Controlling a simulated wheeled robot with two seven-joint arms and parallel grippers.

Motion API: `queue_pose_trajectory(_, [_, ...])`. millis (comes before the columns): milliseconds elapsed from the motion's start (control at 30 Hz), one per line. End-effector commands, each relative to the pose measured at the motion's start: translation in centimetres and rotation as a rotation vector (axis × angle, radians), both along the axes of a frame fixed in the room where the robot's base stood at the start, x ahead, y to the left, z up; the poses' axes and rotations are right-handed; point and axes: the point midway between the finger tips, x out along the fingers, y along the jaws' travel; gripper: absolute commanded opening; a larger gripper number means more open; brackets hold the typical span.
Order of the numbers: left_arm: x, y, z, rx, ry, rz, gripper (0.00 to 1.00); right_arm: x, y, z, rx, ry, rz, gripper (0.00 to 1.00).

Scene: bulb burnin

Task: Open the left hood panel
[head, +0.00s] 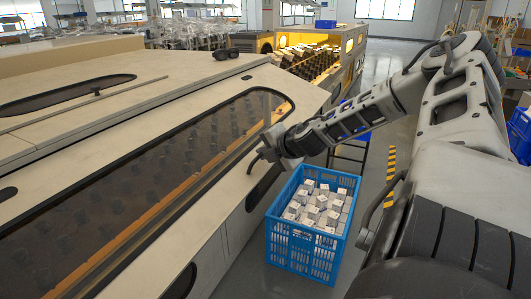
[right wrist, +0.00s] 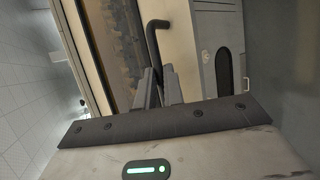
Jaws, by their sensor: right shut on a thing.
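The hood panel (head: 232,92) beside me is beige, with a long dark tinted window (head: 150,165). It lies sloped along the machine and looks closed. Rows of dark shapes show dimly behind the window. My right gripper (head: 262,152) is at the panel's lower edge, near its far end. In the right wrist view, my right gripper (right wrist: 159,84) is shut on a black bent handle (right wrist: 152,38), which sticks up between the fingers. The fingers hide the handle's lower part. My left gripper is not in view.
A blue crate (head: 271,240) of small pale boxes stands on the floor below my right forearm, close to the machine's side. Farther back, a lit open section (head: 340,65) holds rows of dark items. Yellow-black floor tape (head: 390,175) runs to the right.

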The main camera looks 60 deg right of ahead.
Motion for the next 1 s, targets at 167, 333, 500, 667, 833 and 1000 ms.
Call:
queue_pose_trajectory(167, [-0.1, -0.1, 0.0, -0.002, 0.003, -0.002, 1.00, 0.9, 0.1, 1.4, -0.007, -0.034, 0.005, 0.32])
queue_pose_trajectory(333, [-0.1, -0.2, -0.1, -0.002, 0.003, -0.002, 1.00, 0.6, 0.0, 1.2, -0.004, -0.030, 0.001, 0.32])
queue_pose_trajectory(500, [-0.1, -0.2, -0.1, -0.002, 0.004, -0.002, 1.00, 0.5, -0.1, 1.0, -0.003, -0.025, 0.000, 0.32])
queue_pose_trajectory(667, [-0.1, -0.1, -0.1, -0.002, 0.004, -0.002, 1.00, 0.4, 0.0, 0.8, -0.003, -0.021, 0.000, 0.32])
queue_pose_trajectory(833, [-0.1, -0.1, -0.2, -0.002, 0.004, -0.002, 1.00, 0.0, 0.3, 1.4, -0.006, -0.023, 0.005, 0.32])
queue_pose_trajectory(1000, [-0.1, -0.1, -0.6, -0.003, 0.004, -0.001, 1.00, -2.0, 0.9, 2.7, -0.008, -0.027, 0.003, 0.32])
